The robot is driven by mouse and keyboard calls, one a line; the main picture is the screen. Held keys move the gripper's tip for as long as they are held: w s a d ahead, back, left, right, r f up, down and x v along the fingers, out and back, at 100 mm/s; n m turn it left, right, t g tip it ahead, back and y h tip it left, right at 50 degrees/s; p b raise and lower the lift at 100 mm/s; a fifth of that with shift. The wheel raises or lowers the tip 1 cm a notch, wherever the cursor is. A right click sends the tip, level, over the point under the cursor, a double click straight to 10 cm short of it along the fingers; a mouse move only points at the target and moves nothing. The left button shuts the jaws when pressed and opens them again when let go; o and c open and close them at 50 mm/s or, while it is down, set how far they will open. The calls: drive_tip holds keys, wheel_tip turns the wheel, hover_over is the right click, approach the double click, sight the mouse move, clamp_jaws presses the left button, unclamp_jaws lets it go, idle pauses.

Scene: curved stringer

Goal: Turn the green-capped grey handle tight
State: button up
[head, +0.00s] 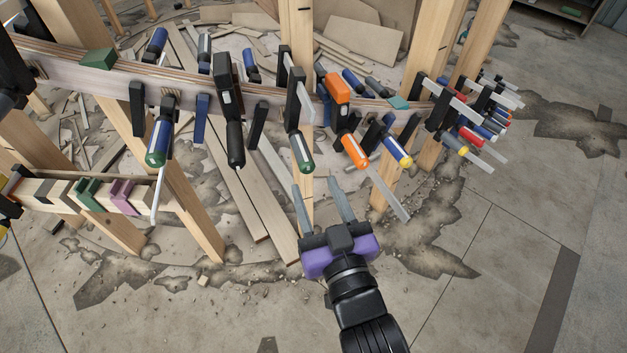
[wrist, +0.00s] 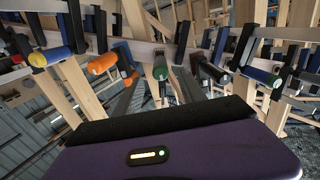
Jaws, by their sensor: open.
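The grey handle with a green cap (head: 302,154) hangs from a black clamp on the curved wooden stringer (head: 70,70), near the middle of the head view. Its green end points down toward me. In the wrist view the green-capped handle (wrist: 160,69) shows upper centre, between my two fingers. My gripper (head: 316,185) is open and empty, its grey fingers spread just below the handle's end in the head view. The fingers look apart from the handle; the exact gap in depth is unclear.
An orange clamp (head: 354,150) hangs close on the right, with a blue, yellow-capped handle (head: 398,152) beyond. A black clamp (head: 234,140) and a blue, green-capped handle (head: 158,142) hang to the left. Wooden posts stand behind. The floor at lower right is clear.

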drive_tip(key=shift+v, duration=2.75)
drive_tip(key=s+d+r+m+h+p, duration=0.1)
drive_tip(key=s+d+h+p, duration=0.1)
drive_tip(key=s+d, duration=0.4)
drive_tip(key=s+d+r+m+g+h+p, duration=0.1)
drive_tip(key=s+d+r+h+p, duration=0.1)
drive_tip(key=s+d+p, duration=0.2)
drive_tip(key=s+d+r+m+g+h+p, duration=0.1)
drive_tip(key=s+d+h+p, duration=0.1)
drive_tip(key=s+d, duration=0.7)
drive_tip(key=s+p, duration=0.1)
drive_tip(key=s, duration=0.5)
drive_tip(key=shift+d+r+m+p, duration=0.2)
drive_tip(key=shift+r+m+p, duration=0.1)
drive_tip(key=shift+m, duration=0.1)
